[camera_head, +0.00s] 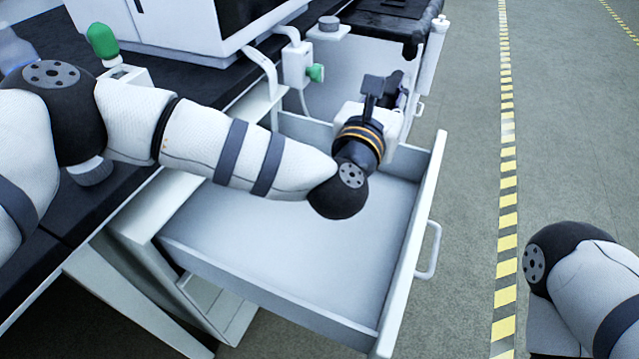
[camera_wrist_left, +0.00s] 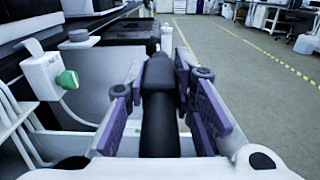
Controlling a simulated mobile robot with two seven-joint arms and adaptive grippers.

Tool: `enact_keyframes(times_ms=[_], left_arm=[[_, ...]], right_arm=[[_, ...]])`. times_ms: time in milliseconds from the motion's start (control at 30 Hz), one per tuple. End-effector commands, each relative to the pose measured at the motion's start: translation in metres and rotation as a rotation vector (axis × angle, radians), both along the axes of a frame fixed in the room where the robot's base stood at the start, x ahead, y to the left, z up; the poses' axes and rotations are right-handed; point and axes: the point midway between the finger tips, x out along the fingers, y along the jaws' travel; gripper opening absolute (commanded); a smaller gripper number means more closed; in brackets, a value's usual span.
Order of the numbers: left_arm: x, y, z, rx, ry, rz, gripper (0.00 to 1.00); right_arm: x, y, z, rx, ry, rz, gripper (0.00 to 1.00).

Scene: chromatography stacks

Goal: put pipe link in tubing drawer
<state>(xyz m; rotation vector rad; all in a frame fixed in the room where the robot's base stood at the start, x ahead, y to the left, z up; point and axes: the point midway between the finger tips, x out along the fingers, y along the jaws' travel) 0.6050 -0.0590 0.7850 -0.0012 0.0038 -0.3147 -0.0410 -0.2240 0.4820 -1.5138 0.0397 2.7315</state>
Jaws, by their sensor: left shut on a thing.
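The pipe link (camera_wrist_left: 160,122) is a black tube-like piece in the left wrist view. My left gripper (camera_wrist_left: 168,85) is shut on it, with a purple-grey finger on either side. In the head view my left gripper (camera_head: 384,95) is over the far right part of the open drawer, its wrist and arm crossing above it. The pipe link is hard to tell from the dark fingers there. The white drawer (camera_head: 270,252) is pulled out, and its visible floor is bare. The arm hides part of its inside. My right gripper is out of view; only its arm shows at lower right.
A dark worktop (camera_head: 45,205) with a white instrument (camera_head: 190,25) lies at left. A white box with a green knob (camera_head: 315,73) stands beyond the drawer. The drawer handle (camera_head: 431,252) faces right. Floor with yellow-striped tape (camera_head: 507,200) is clear at right.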

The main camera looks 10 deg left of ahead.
Motion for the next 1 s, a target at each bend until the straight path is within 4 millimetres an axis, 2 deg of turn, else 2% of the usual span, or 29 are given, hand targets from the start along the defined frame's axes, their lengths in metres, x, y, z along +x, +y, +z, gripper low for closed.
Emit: enact_keyframes(times_ms=[133,200,333,533,700,1000], left_arm=[[-0.039,0.029,-0.017,0.000,-0.001,-0.001,0.00],[-0.051,0.037,-0.037,0.001,0.001,0.000,0.00],[-0.067,0.049,-0.061,-0.001,-0.001,0.000,0.00],[-0.079,0.058,-0.079,-0.002,-0.002,0.001,0.00],[-0.080,0.058,-0.111,0.000,-0.001,0.001,0.00],[-0.079,0.058,-0.114,-0.003,-0.002,0.001,0.00]], right_arm=[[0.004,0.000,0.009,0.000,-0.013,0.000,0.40],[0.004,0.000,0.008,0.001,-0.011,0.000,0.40],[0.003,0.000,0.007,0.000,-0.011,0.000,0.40],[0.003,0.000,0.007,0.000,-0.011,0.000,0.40],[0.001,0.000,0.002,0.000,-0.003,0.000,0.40],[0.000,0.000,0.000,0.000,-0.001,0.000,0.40]])
